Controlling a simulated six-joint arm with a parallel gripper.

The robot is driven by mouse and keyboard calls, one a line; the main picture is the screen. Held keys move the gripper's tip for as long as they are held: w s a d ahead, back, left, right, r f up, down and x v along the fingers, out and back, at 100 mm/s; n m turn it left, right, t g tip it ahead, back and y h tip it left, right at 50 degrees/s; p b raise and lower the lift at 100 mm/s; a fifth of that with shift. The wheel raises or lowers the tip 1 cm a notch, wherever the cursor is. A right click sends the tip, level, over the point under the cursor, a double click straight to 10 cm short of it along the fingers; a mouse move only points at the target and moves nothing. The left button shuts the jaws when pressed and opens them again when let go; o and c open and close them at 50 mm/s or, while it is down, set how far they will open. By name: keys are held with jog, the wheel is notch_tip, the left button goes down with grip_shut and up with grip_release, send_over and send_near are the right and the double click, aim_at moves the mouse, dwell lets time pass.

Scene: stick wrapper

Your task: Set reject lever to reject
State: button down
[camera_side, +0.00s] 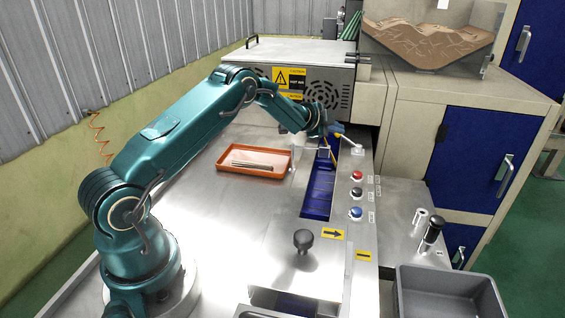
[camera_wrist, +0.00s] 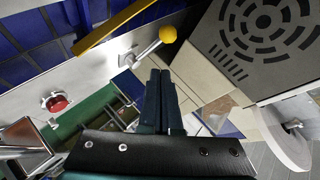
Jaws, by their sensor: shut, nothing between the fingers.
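The reject lever (camera_side: 348,141) is a short metal rod with a yellow ball knob on the right-hand panel, above the row of buttons. In the side view its knob end points left, toward my gripper (camera_side: 328,132). In the wrist view the yellow knob (camera_wrist: 168,34) is just beyond my fingertips (camera_wrist: 160,71), and the rod runs down-left to its mount. My gripper's fingers are together and empty. They look close to the knob, but I cannot tell whether they touch it. Any label at the lever is unreadable.
A yellow bar (camera_wrist: 118,24) lies beside the lever over the blue conveyor (camera_side: 318,190). Red (camera_side: 356,176), black and blue buttons line the panel. The vented hot-air housing (camera_side: 325,92) stands close behind. An orange tray (camera_side: 225,167) sits left; a grey bin (camera_side: 450,275) is front right.

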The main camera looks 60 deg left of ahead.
jog(key=v, duration=1)
jog(key=a+f+m, duration=0.1)
jog(key=f+m, duration=0.1)
jog(key=a+f+m+t, duration=0.1)
jog(key=a+m, duration=0.1)
jog(key=m, duration=0.1)
jog(key=a+f+m, duration=0.2)
jog(key=shift+w+f+h, duration=0.15)
jog(key=shift+f+h, duration=0.25)
send_near(348, 140)
jog(key=shift+w+a+f, duration=0.45)
jog(key=shift+w+a, duration=0.15)
jog(key=shift+a, duration=0.1)
jog(key=shift+w+a+f, duration=0.5)
jog(key=shift+w+a, duration=0.1)
jog(key=shift+a, duration=0.15)
jog(key=shift+w+a+f, duration=0.45)
jog(key=shift+w+a, duration=0.15)
jog(key=shift+a, duration=0.1)
jog(key=shift+w+a, duration=0.1)
jog(key=shift+w, duration=0.05)
